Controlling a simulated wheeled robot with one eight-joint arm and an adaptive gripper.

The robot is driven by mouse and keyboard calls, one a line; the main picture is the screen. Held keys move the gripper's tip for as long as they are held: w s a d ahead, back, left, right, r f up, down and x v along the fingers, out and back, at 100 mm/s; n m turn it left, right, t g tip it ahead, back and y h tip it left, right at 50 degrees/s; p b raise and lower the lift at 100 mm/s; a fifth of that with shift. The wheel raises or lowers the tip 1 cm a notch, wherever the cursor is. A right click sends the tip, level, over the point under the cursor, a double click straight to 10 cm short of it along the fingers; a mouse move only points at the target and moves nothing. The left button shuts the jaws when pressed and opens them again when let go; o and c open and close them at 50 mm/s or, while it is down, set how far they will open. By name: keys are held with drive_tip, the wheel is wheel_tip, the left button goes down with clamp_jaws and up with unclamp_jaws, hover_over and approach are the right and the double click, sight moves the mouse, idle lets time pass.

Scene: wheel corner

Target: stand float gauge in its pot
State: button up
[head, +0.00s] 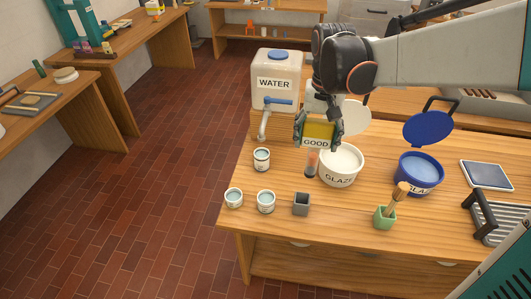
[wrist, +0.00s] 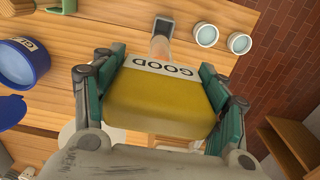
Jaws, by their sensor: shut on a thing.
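My gripper (head: 319,138) is shut on the float gauge (head: 319,130), which has a wide yellow head with a white band reading GOOD. In the wrist view the gauge (wrist: 155,100) fills the space between the fingers of my gripper (wrist: 162,88). A narrow stem with an orange-brown part and dark lower end (head: 312,162) shows below the head, held roughly upright. A small grey square pot (head: 302,203) stands open on the table, nearer the front edge than the gauge. In the wrist view the pot (wrist: 162,25) shows just beyond the stem, which partly overlaps it; they look apart in the head view.
A white glaze bucket (head: 341,180) stands close right of the gauge. A blue bucket (head: 418,178), green brush pot (head: 384,217) and dish rack (head: 499,222) are farther right. Small cups (head: 261,158) stand left. A water container (head: 276,82) with tap stands behind.

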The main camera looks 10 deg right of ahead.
drive_tip(key=shift+a+r, duration=0.25)
drive_tip(key=shift+a, duration=0.2)
wheel_tip(320, 180, down, 20)
drive_tip(key=b, duration=0.6)
drive_tip(key=shift+r, duration=0.15)
drive_tip(key=o, duration=1)
drive_tip(key=shift+o, duration=0.2)
